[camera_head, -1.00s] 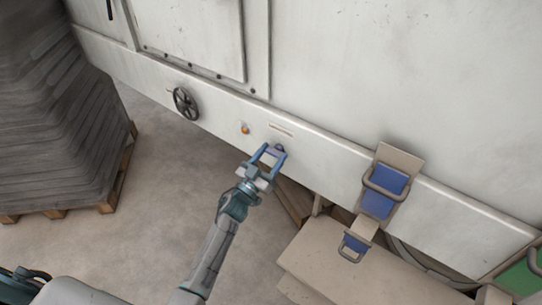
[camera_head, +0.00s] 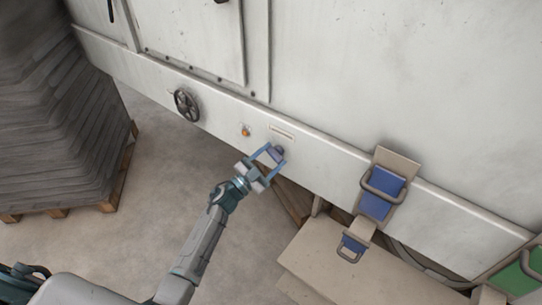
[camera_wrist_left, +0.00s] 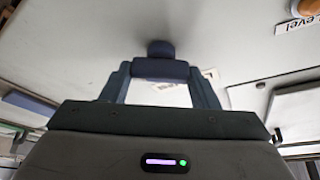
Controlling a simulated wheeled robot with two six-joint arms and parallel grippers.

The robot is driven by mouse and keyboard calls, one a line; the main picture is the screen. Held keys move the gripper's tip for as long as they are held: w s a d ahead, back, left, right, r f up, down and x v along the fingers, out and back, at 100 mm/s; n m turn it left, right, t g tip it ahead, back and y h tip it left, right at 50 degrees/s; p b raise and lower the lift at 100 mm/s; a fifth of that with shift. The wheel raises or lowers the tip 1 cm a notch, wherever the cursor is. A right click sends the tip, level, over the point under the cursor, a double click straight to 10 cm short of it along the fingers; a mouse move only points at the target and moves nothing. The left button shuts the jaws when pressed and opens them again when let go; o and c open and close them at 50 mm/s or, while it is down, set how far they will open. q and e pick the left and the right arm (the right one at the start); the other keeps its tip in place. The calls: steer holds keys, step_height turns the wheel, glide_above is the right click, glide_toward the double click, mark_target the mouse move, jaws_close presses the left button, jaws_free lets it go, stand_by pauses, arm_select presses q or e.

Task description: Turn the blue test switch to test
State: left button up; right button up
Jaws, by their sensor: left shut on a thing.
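The blue test switch (camera_head: 276,153) is a small dark blue knob on the lower rail of the white machine. It also shows in the left wrist view (camera_wrist_left: 160,68), as a wide grip with a rounder part behind it. My left gripper (camera_head: 275,154) is at the rail with one finger on each side of the switch, shut on it. In the left wrist view the two fingers (camera_wrist_left: 163,72) meet the ends of the knob. The knob's position marks cannot be read. My right gripper is not in view.
An orange lamp (camera_head: 245,131) and a black handwheel (camera_head: 187,104) sit left of the switch. A pale label (camera_head: 281,131) is above it. Blue handled parts (camera_head: 379,200) stand to the right. A dark stack (camera_head: 50,110) on a pallet is at left; bare floor lies between.

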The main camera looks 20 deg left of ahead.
arm_select(q)
steer(key=m+g, duration=0.1)
steer(key=m, duration=0.2)
steer(key=m+g+h+p, duration=0.1)
steer(key=m, duration=0.2)
steer(key=shift+g+p, duration=0.3)
steer(key=shift+m, duration=0.4)
steer(key=o, duration=1)
steer(key=shift+b+v, duration=1.95)
steer(key=shift+v, duration=3.5)
steer(key=shift+w, duration=0.1)
